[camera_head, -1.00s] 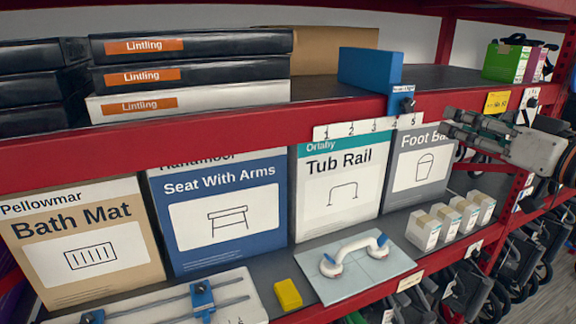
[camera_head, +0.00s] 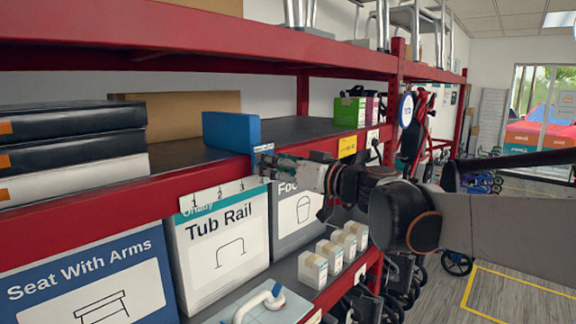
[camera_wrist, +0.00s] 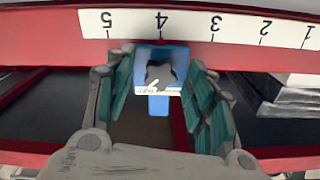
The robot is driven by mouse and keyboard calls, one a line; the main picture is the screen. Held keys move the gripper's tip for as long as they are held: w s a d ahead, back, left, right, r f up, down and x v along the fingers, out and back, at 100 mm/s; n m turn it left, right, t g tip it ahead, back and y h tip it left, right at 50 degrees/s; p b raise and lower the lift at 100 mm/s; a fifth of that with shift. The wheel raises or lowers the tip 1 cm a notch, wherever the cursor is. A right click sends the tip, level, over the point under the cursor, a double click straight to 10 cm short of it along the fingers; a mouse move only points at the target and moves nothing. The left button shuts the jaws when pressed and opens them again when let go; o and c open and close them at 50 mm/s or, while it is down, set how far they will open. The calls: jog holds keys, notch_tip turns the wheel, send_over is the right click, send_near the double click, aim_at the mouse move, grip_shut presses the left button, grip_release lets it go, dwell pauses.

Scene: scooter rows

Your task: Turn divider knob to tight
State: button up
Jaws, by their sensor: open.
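The blue divider (camera_head: 228,131) stands upright on the upper shelf, with its front part hanging over the red shelf edge. In the wrist view its blue front (camera_wrist: 158,106) shows near the 4 of the number strip. The dark divider knob (camera_wrist: 160,73) sits on that front, above a small white label (camera_wrist: 157,92) too small to read. My gripper (camera_head: 268,166) is at the shelf edge in front of the divider. In the wrist view my gripper (camera_wrist: 158,66) is open, with one finger on each side of the knob, and no contact shows. In the head view the knob is hidden.
The white number strip (camera_head: 214,198) runs along the red shelf beam (camera_head: 170,192). Black and white Lintling boxes (camera_head: 75,153) lie left of the divider. Below stand the Tub Rail box (camera_head: 222,240) and small cartons (camera_head: 313,268). A green box (camera_head: 348,112) stands farther right.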

jog(key=shift+c, duration=0.3)
jog(key=c, duration=1)
jog(key=m+b, duration=0.1)
jog(key=m, duration=1.9)
jog(key=shift+m, duration=0.4)
jog(key=o, duration=1.1)
jog(key=shift+c, duration=0.2)
